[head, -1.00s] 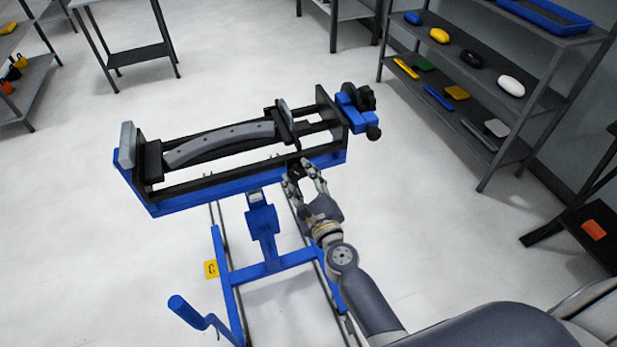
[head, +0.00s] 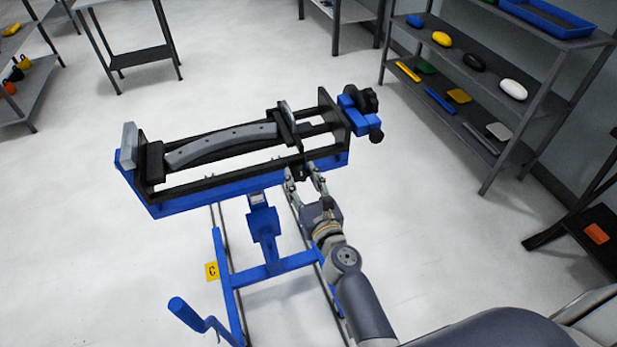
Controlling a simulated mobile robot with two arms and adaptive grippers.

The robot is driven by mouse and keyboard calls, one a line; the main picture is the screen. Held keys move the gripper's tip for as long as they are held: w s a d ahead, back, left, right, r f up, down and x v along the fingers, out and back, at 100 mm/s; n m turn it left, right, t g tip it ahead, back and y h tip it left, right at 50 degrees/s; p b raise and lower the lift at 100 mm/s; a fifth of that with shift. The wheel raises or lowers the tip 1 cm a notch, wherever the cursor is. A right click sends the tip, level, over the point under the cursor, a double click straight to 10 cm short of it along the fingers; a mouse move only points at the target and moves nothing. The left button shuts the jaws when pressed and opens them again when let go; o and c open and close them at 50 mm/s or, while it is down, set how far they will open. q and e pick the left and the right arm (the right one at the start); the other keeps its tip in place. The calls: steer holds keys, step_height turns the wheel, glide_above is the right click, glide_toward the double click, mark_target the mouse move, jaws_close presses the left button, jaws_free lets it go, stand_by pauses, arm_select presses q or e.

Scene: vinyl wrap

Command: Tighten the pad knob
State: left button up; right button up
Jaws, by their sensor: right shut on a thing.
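The blue and black clamp frame (head: 205,203) stands on a blue stand. A curved grey part (head: 220,145) lies along it between the end pads. A black pad (head: 286,131) presses near the right end of the part. The small black pad knob (head: 299,172) is at the front rail, mostly hidden by my fingers. My right gripper (head: 304,177) reaches up from the lower right with its fingers around this knob, shut on it. My left gripper is not in view.
A blue block with black knobs (head: 376,134) sticks out at the frame's right end. A blue crank handle (head: 186,313) stands at lower left. A shelf (head: 470,75) with several colored items stands at right. The floor between is clear.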

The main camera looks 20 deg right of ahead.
steer(key=shift+a+r, duration=0.2)
steer(key=shift+r, duration=0.1)
steer(key=o, duration=1.1)
steer(key=shift+a, duration=0.1)
steer(key=shift+w+f, duration=0.1)
steer(key=shift+f, duration=0.05)
